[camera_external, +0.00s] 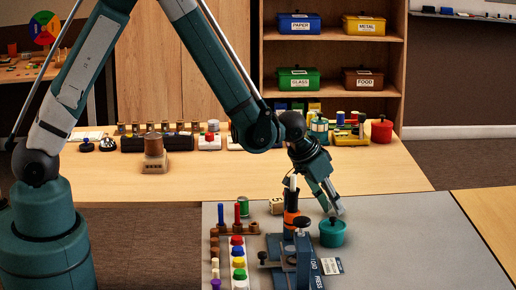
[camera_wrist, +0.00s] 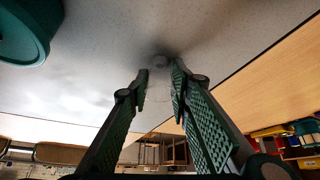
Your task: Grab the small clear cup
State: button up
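My gripper (camera_external: 338,209) points down over the grey mat, just right of the teal round pot (camera_external: 332,236) in the external view. In the wrist view my gripper's two green ribbed fingers (camera_wrist: 160,72) stand a small gap apart. I cannot make the cup out in the external view. The teal pot (camera_wrist: 22,30) also shows at the upper left of the wrist view.
A blue press (camera_external: 304,255) with an orange post stands left of the gripper, with a rack of coloured knobs (camera_external: 238,262) beyond it. A small card (camera_external: 332,266) lies in front of the pot. The grey mat (camera_external: 420,240) to the right is clear.

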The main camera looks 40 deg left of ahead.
notch_tip(320, 180, up, 10)
jog(key=p, duration=0.2)
dwell(0.7)
